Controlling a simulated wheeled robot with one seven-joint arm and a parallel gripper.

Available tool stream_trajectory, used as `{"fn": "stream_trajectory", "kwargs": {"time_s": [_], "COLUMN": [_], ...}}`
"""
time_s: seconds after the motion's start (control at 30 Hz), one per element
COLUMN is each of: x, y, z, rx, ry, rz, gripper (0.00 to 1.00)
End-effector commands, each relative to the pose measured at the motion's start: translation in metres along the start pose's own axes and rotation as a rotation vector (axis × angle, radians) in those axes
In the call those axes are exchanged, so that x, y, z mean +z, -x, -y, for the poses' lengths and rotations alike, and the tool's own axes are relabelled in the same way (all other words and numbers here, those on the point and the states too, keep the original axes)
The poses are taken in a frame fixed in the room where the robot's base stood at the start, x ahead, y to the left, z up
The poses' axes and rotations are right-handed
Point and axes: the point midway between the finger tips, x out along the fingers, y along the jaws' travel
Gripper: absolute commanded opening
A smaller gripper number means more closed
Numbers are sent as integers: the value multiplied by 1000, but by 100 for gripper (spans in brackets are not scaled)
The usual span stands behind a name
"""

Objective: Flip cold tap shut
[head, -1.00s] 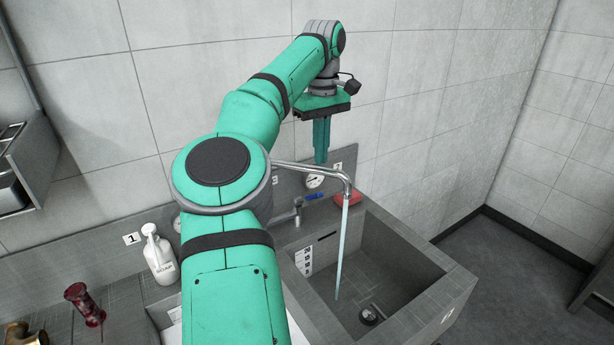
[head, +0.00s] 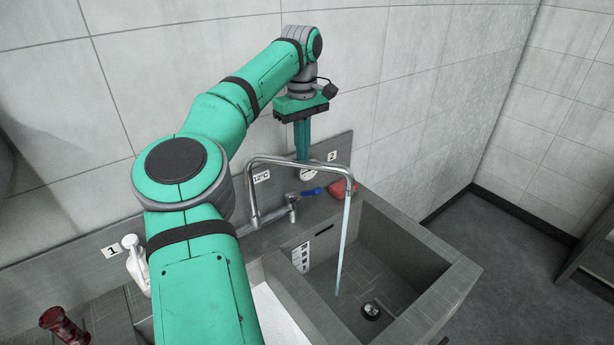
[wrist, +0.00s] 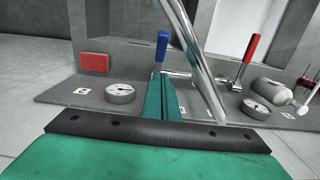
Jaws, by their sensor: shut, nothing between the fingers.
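The cold tap's blue lever (head: 311,192) sits beside the spout base in the head view, pointing right. In the wrist view the blue lever (wrist: 162,48) stands just beyond the fingertips. My gripper (head: 302,158) points down near the wall above the lever, apart from it in the head view. In the wrist view my gripper (wrist: 160,82) is shut and empty; whether it touches the lever is unclear. The curved metal spout (head: 300,161) passes close to the fingers. A water stream (head: 344,245) runs from it into the sink (head: 385,255).
A red-handled lever (wrist: 249,49) stands right of the spout in the wrist view. Round gauges (wrist: 120,93) sit on the back panel. A red block (head: 342,187) lies behind the sink.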

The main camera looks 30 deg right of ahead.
Motion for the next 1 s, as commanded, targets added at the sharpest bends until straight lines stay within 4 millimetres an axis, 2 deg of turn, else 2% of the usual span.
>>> {"fn": "stream_trajectory", "kwargs": {"time_s": [0.2,0.4,0.6,1.0], "x": [0,15,22,25], "y": [-42,-60,-70,-71], "z": [2,2,2,2], "rx": [-1,-1,0,0], "ry": [1,2,5,3], "rz": [3,1,1,1], "gripper": [0,0,0,0]}}
